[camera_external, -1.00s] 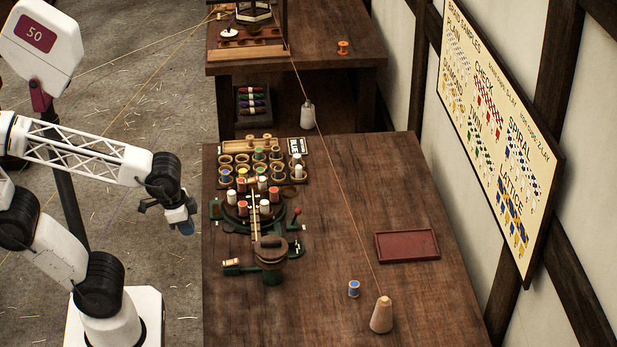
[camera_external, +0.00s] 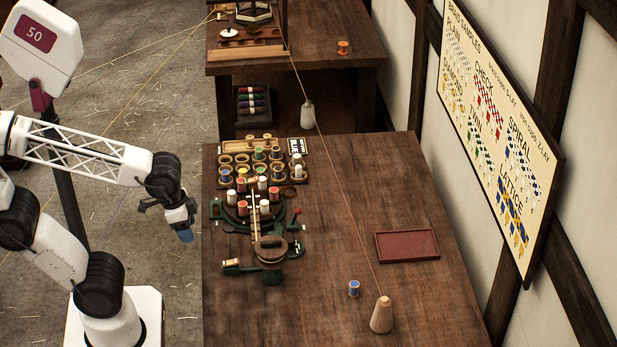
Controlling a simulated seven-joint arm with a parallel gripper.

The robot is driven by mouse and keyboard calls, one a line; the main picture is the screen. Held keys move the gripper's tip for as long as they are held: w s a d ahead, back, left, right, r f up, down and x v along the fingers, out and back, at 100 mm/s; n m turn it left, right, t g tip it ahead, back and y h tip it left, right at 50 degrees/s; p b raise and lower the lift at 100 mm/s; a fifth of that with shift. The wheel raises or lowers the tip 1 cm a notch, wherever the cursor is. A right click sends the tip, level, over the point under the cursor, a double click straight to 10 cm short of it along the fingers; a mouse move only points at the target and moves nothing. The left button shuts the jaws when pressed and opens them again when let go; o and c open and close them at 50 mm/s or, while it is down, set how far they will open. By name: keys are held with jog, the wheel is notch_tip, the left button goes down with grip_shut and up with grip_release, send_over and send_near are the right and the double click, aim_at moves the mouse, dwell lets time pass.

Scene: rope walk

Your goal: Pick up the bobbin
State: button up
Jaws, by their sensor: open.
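A small bobbin (camera_external: 354,288) wound with blue thread stands upright on the near table, left of a pale cone. An orange bobbin (camera_external: 342,47) stands on the far table. Several bobbins in red, white and other colours stand on the green braiding machine (camera_external: 242,213) and in the rack behind it. My gripper (camera_external: 186,236) is at the left, off the table's left edge and left of the braiding machine. It is small and blurred in this view, open, and I see nothing held in it. It is well apart from the blue bobbin.
A dark red tray (camera_external: 407,246) lies on the near table (camera_external: 330,225) at the right. The pale cone (camera_external: 381,315) stands near the front, with a thread running from it up to the far table. The braiding machine stands between my gripper and the clear middle of the table.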

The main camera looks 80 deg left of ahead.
dwell(0.3)
jog(key=w+a+f+m+g+y, duration=0.1)
jog(key=w+a+f+m+y, duration=0.15)
jog(key=w, duration=0.35)
jog(key=w+a+f+m+g+y, duration=0.1)
jog(key=w+a+f+m+y, duration=0.15)
jog(key=w+m, duration=0.2)
jog(key=m+t+y, duration=0.6)
jog(key=m+t, duration=0.2)
jog(key=m, duration=1.1)
send_near(354, 285)
jog(key=shift+x, duration=0.95)
jog(key=shift+a+r, duration=0.1)
jog(key=shift+x, duration=1.3)
jog(key=shift+x, duration=2.6)
